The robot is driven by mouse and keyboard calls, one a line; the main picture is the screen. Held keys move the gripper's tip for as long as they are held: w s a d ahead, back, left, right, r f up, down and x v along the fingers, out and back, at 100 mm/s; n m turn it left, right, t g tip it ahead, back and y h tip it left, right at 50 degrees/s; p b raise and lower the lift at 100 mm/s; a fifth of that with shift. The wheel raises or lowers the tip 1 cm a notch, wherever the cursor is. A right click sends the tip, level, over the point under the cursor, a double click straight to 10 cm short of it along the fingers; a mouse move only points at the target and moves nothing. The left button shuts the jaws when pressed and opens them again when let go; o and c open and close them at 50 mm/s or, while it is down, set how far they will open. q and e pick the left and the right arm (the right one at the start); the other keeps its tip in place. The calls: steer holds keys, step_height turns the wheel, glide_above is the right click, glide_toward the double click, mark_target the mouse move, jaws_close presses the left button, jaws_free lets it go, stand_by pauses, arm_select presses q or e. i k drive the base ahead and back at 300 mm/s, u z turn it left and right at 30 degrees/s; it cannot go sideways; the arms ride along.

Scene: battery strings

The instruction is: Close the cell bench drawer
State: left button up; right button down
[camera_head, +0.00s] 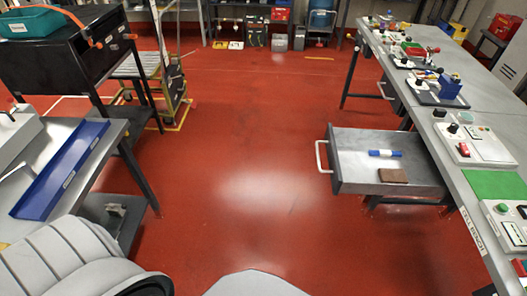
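The cell bench (455,150) runs along the right side, with a label on its front edge. Its grey drawer (350,168) is pulled out to the left, into the aisle. The drawer's pale bar handle (319,157) is on its left front face. A blue and white cylinder (385,153) and a brown block (393,175) lie inside the drawer. Neither of my grippers shows in the head view, so I cannot see whether they are open or shut.
Switch boxes, a green mat (494,184) and small parts lie on the bench top. A left table holds a blue tray (62,168); a black cabinet (70,55) and a cart (165,85) stand behind. The red floor (240,150) left of the drawer is clear.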

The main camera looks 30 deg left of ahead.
mark_target(351, 170)
steer(key=u, duration=1.05)
steer(key=i, duration=0.95)
steer(key=z, duration=0.8)
steer(key=i, duration=0.4)
steer(key=u, duration=0.8)
steer(key=k, duration=0.65)
steer(key=z, duration=1.2)
